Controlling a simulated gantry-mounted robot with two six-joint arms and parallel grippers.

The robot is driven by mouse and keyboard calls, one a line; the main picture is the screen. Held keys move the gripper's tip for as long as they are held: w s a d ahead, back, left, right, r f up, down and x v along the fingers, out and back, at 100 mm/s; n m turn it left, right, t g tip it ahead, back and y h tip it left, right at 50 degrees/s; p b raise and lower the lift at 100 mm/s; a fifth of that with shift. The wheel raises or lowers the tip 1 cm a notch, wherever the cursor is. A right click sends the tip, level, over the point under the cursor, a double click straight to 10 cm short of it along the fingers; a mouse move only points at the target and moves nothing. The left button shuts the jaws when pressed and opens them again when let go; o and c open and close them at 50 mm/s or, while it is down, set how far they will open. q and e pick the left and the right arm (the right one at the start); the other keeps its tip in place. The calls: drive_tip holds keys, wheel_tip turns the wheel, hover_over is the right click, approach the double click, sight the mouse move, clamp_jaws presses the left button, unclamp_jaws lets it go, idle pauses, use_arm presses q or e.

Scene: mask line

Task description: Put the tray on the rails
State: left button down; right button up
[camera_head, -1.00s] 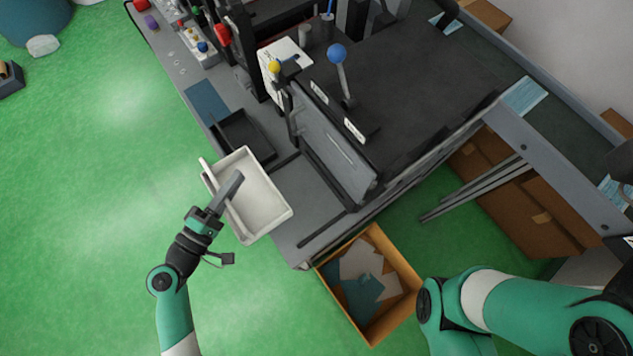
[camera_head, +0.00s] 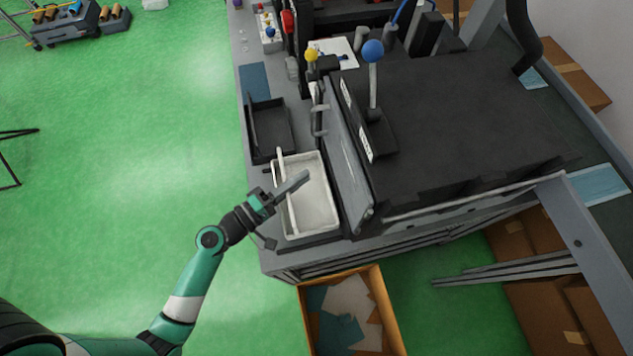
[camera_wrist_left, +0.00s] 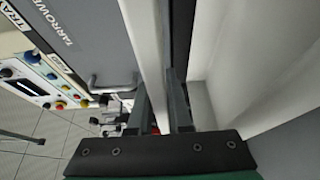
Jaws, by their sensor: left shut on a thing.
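The white tray (camera_head: 318,206) is at the near end of the grey machine bench, beside the upright grey panel. Dark rails show at its edges, one along its lower side (camera_head: 322,241). I cannot tell whether the tray touches the rails or hangs just above them. My left gripper (camera_head: 292,187) is shut on the tray's left raised edge. In the left wrist view the fingers (camera_wrist_left: 166,100) stand on either side of the white tray edge (camera_wrist_left: 150,45). My right gripper is not in view.
A black bin (camera_head: 270,130) sits just behind the tray on the bench. The grey panel (camera_head: 347,150) with a handle stands close on the right. A blue-knobbed lever (camera_head: 373,52) rises from the machine. A cardboard box (camera_head: 395,310) of sheets stands below. Green floor is open at left.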

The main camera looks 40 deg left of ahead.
sight(303, 194)
use_arm(q)
drive_tip(key=shift+f, duration=0.1)
drive_tip(key=f+b, duration=0.4)
drive_tip(key=shift+w+d, duration=0.3)
drive_tip(key=shift+s+a+r, duration=0.15)
drive_tip(key=shift+s+a, duration=0.05)
drive_tip(key=shift+w+d, duration=0.1)
drive_tip(key=c, duration=0.8)
unclamp_jaws()
drive_tip(key=shift+c, duration=0.2)
